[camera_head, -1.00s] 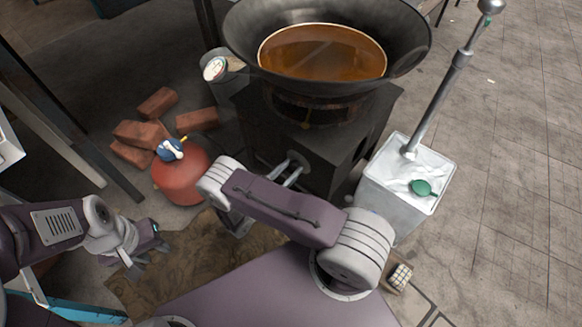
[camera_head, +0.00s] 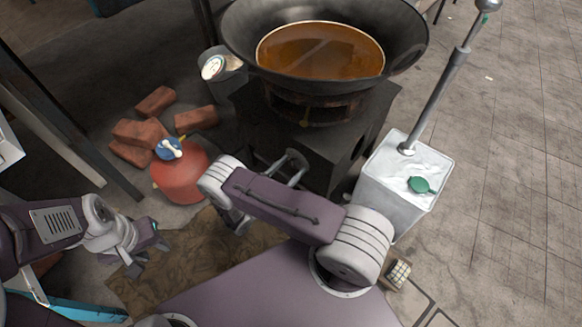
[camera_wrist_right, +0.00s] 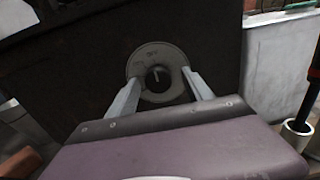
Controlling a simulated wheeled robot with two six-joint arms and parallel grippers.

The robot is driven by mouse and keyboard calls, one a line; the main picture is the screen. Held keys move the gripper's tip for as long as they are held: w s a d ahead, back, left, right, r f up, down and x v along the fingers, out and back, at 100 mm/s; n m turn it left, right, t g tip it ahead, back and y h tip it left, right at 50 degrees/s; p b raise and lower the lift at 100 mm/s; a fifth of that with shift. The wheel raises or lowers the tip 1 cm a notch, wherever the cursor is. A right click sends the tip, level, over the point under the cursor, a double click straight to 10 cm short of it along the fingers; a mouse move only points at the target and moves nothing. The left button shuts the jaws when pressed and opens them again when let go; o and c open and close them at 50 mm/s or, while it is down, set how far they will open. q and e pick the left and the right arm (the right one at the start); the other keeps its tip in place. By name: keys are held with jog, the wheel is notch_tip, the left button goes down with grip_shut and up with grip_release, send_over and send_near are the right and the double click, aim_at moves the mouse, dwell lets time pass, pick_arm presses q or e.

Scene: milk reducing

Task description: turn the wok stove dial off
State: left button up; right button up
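The stove dial (camera_wrist_right: 158,76) is a dark round knob with a light pointer mark, set in a grey marked plate on the dark stove front. In the head view the dial plate (camera_head: 297,157) is small and partly behind my fingers. My right gripper (camera_wrist_right: 161,77) is open, with one finger on each side of the knob. I cannot tell whether the fingers touch it. The stove (camera_head: 345,170) bears a large wok (camera_head: 410,45) with amber liquid. My left gripper (camera_head: 150,256) is open and empty above the brown mat, away from the stove.
A red gas cylinder (camera_head: 182,180) with a blue valve and several bricks (camera_head: 140,132) lie left of the stove. Paved floor (camera_head: 510,200) is clear further right.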

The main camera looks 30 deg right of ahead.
jog(key=p+v, duration=0.2)
jog(key=v, duration=0.7)
jog(key=shift+r, duration=0.1)
